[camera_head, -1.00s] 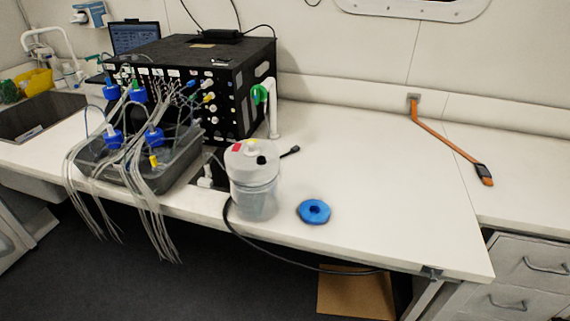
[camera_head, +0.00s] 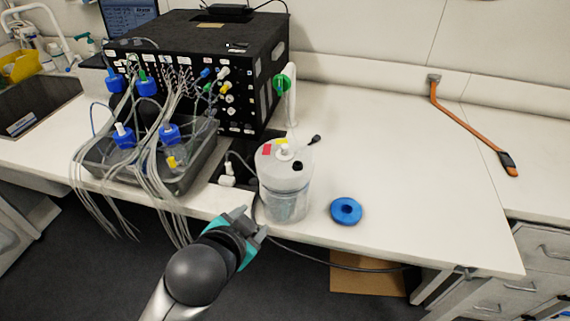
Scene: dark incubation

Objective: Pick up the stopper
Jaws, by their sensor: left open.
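A clear round vessel (camera_head: 288,205) with a grey-white lid (camera_head: 270,158) stands near the front edge of the counter. A small black round piece (camera_head: 298,166), which looks like a stopper, sits on the lid's right side. A blue ring-shaped piece (camera_head: 346,211) lies flat on the counter right of the vessel; I cannot tell for sure which is the stopper. My left gripper (camera_head: 252,221) is open and empty, at the counter's front edge just left of the vessel. Its fingers are small in view. My right gripper is not in view.
A black instrument box (camera_head: 195,35) with many tubes stands at the back left. A grey tray (camera_head: 185,180) with blue-capped bottles is before it. A white post with a green part (camera_head: 282,84) rises behind the vessel. An orange strap (camera_head: 465,124) lies right.

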